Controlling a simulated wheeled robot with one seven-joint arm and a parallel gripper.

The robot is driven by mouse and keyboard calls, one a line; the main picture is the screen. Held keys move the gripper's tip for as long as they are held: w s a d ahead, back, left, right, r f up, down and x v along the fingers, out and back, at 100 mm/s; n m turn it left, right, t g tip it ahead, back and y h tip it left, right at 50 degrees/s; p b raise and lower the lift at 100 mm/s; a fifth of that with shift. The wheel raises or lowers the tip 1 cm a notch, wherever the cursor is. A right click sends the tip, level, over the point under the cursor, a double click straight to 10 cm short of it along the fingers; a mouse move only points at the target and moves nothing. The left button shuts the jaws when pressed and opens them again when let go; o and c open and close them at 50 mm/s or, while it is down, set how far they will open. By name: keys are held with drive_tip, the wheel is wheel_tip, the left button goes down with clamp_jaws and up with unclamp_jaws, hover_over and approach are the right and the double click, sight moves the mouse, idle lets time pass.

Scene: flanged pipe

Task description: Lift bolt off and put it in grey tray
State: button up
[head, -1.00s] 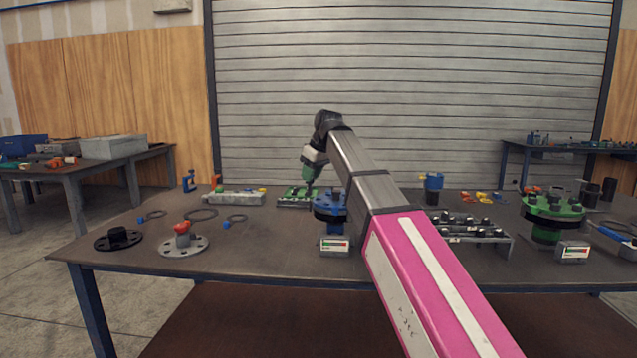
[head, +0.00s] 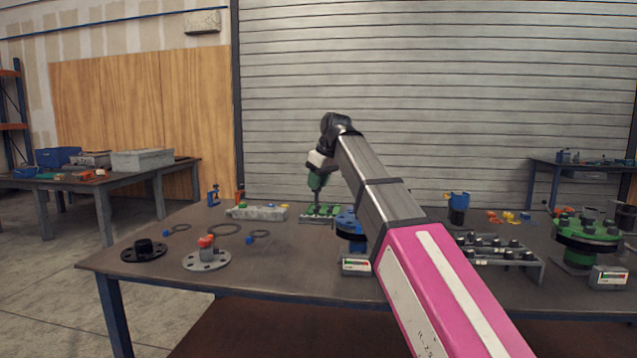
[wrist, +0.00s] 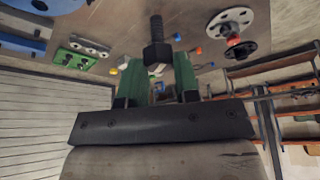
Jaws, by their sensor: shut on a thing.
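My gripper (head: 316,198) has green fingers and hangs pointing down, left of the blue flanged pipe (head: 349,222) in the head view. In the wrist view my gripper (wrist: 160,62) is shut on a dark bolt (wrist: 157,50), its head between the fingertips and its threaded shank sticking out beyond them. The bolt is too small to make out in the head view. The grey tray (head: 257,213) lies on the table to the left of my gripper. My arm hides part of the blue flange.
A green fixture plate (head: 319,212) lies behind the gripper, also in the wrist view (wrist: 82,54). Rings, a black flange (head: 144,251) and a grey flange with a red top (head: 207,258) are on the left. A bolt rack (head: 495,250) and green flanged pipe (head: 587,238) stand right.

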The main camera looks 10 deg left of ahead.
drive_tip(key=shift+r, duration=0.15)
drive_tip(key=shift+r, duration=2.35)
